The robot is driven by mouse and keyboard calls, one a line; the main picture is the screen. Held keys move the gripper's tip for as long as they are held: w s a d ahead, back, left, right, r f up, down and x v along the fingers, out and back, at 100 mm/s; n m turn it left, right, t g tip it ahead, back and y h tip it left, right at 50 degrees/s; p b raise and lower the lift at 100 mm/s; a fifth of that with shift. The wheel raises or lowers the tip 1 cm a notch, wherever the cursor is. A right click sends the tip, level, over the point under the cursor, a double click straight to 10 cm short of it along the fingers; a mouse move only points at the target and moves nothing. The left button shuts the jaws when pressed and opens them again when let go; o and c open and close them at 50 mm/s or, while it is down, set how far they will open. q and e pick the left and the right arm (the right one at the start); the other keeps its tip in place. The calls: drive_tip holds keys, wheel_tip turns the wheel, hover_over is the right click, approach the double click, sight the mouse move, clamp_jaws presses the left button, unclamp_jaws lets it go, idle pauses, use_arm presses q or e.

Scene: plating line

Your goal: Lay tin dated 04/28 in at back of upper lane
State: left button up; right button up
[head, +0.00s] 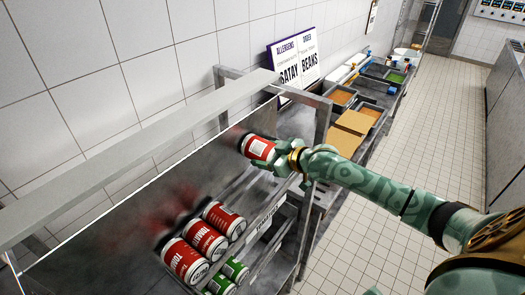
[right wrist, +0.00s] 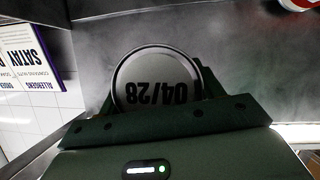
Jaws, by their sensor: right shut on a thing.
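My right gripper (head: 277,155) is shut on a red tin (head: 258,149) with a white label, held on its side above the far end of the rack. In the right wrist view the tin's pale end (right wrist: 157,80) reads 04/28, upside down, between the fingers. The upper lane of the rack holds red tomato tins on their sides: a near one (head: 186,261), a middle one (head: 206,242) and a far one (head: 224,221). The held tin is apart from them, higher up and further along. My left gripper is not in view.
Green tins (head: 235,270) lie in the lane below. The rack's metal frame (head: 322,122) stands close to my right gripper, and a top rail (head: 150,150) runs along the wall side. A sign (head: 297,62) and a counter with food pans (head: 341,96) are beyond.

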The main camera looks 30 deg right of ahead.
drive_tip(key=shift+s+d+f, duration=0.1)
drive_tip(key=shift+s+f, duration=0.15)
drive_tip(key=shift+s+f+b, duration=0.15)
drive_tip(key=shift+f+b, duration=0.55)
drive_tip(key=shift+f, duration=0.15)
use_arm(q)
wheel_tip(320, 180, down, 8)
drive_tip(key=b, duration=0.7)
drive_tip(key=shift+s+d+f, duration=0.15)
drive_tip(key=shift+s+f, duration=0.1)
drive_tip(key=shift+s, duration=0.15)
use_arm(e)
wheel_tip(320, 180, down, 8)
drive_tip(key=shift+w+f, duration=0.15)
drive_tip(key=shift+w, duration=0.1)
drive_tip(key=o, duration=1.4)
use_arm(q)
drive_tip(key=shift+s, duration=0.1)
use_arm(e)
drive_tip(key=shift+s+f, duration=0.1)
drive_tip(key=shift+s, duration=0.05)
